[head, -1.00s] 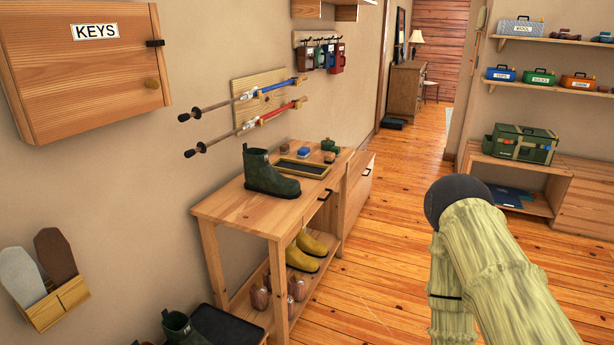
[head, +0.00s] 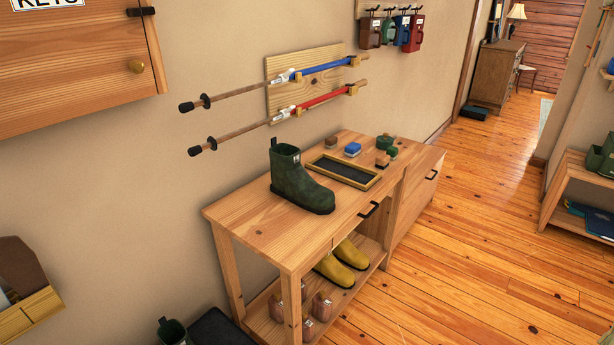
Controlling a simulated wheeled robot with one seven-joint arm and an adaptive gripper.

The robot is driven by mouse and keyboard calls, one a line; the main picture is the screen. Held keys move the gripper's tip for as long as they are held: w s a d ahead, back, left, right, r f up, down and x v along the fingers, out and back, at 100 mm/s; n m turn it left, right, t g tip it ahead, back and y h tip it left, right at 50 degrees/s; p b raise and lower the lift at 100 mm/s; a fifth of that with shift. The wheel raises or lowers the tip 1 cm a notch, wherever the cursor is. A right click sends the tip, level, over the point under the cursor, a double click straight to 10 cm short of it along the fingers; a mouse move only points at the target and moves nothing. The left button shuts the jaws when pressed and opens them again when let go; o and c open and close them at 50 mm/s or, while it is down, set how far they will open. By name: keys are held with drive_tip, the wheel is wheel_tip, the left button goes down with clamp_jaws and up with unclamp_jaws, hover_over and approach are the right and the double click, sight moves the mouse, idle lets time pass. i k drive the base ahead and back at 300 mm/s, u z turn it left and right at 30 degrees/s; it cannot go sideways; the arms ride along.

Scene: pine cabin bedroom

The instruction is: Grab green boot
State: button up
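A dark green ankle boot (head: 299,182) stands upright on the top of a wooden bench (head: 246,221), near its left part, with the toe pointing to the lower right. Part of another green boot (head: 173,331) shows at the bottom edge, on or beside a dark mat; most of it is cut off. My gripper is not in view.
A black tray with a wooden rim (head: 371,185) lies right of the boot, with small blocks and brushes behind it. Yellow boots (head: 342,264) stand on the shelf below. Floor (head: 470,260) to the right is clear.

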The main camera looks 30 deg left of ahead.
sight(290, 182)
drive_tip(key=u, duration=0.6)
drive_tip(key=i, duration=0.95)
drive_tip(key=u, duration=0.75)
